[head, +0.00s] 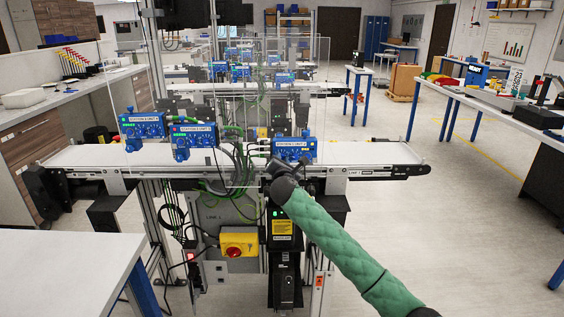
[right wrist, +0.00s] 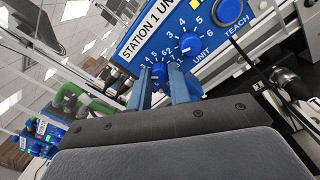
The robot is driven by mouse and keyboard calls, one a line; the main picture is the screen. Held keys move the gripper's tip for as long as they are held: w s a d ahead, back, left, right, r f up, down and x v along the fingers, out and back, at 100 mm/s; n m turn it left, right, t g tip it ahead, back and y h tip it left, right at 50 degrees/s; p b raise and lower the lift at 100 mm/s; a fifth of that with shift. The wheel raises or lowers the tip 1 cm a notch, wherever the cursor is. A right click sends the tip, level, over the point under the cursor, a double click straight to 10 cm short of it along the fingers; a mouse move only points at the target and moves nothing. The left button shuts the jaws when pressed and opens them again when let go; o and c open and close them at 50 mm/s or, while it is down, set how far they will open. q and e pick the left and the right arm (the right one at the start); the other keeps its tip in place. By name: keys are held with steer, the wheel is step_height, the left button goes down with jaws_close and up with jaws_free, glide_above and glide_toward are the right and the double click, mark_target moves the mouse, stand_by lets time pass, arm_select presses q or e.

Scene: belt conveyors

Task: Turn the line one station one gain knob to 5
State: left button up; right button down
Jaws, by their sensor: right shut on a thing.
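The station 1 unit (head: 293,149) is a blue box with knobs on the line 1 conveyor, right of centre in the head view. My right gripper (head: 273,167) is at its front left. In the right wrist view the unit's blue face (right wrist: 150,40) is close and tilted, with its "STATION 1" label. My right gripper's blue fingers (right wrist: 159,86) are shut on a small blue knob (right wrist: 158,72) with a numbered dial. The fingers hide part of that dial, and its setting is not readable. A second blue knob (right wrist: 188,43), marked UNIT, sits above right of it. My left gripper is not in view.
Two similar blue units (head: 141,124) (head: 194,140) stand left on the same white belt (head: 90,157). Green and black cables hang between the units. A yellow box with a red button (head: 238,242) is below the conveyor.

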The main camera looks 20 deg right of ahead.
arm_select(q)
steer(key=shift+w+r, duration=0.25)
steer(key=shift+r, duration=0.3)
arm_select(e)
steer(key=shift+m, duration=0.4)
steer(key=c, duration=1.3)
jaws_free()
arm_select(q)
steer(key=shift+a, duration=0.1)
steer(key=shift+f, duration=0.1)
